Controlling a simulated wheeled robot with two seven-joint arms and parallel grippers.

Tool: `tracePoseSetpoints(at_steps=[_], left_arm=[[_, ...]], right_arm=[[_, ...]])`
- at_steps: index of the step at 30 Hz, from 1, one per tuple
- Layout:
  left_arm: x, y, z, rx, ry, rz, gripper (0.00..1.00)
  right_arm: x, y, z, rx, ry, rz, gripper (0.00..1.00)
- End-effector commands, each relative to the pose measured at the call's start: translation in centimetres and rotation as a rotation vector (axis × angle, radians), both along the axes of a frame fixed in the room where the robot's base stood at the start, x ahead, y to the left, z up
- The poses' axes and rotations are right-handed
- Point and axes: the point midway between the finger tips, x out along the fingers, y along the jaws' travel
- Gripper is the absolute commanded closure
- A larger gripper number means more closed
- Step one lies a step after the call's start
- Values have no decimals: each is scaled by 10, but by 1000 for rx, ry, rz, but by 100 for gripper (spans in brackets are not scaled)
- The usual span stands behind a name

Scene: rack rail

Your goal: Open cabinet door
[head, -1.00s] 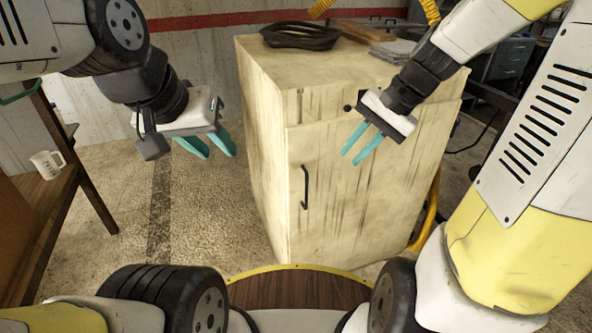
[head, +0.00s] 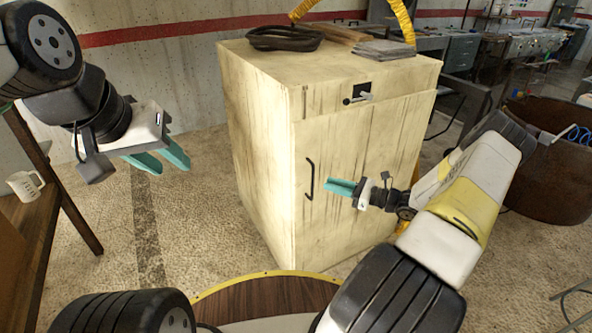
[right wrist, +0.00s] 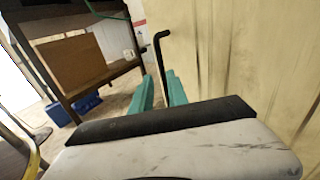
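The pale, stained cabinet (head: 265,150) stands upright in the middle of the head view. Its front door (head: 335,150) appears closed, with a dark vertical bar handle (head: 309,179) near the left edge. My right gripper (head: 327,187) is open just right of the handle, its teal fingers pointing left toward it. In the right wrist view the handle (right wrist: 162,52) shows between and beyond the two open fingers (right wrist: 160,78); its lower part is partly hidden and contact is not clear. My left gripper (head: 173,167) is open and empty, left of the cabinet.
A dark coiled item (head: 285,38) and flat grey sheets (head: 384,49) lie on the cabinet top. A wooden table with a white mug (head: 25,184) is at the left. A rusty round tub (head: 540,150) stands at the right. Floor left of the cabinet is clear.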

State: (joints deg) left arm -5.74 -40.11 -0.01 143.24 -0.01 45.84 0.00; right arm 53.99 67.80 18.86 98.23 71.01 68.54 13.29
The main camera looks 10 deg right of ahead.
Motion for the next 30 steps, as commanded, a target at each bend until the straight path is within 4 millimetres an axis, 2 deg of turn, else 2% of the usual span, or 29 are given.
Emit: tracePoseSetpoints(at_steps=[5,18,29,30], left_arm=[[0,0,0,0,0,0,64],[0,0,0,0,0,0,64],[0,0,0,0,0,0,64],[0,0,0,0,0,0,64]], right_arm=[[7,1,-7,33,8,-31,80],[43,52,-7,29,8,-27,80],[48,58,-7,29,9,-29,80],[48,58,-7,29,9,-29,84]])
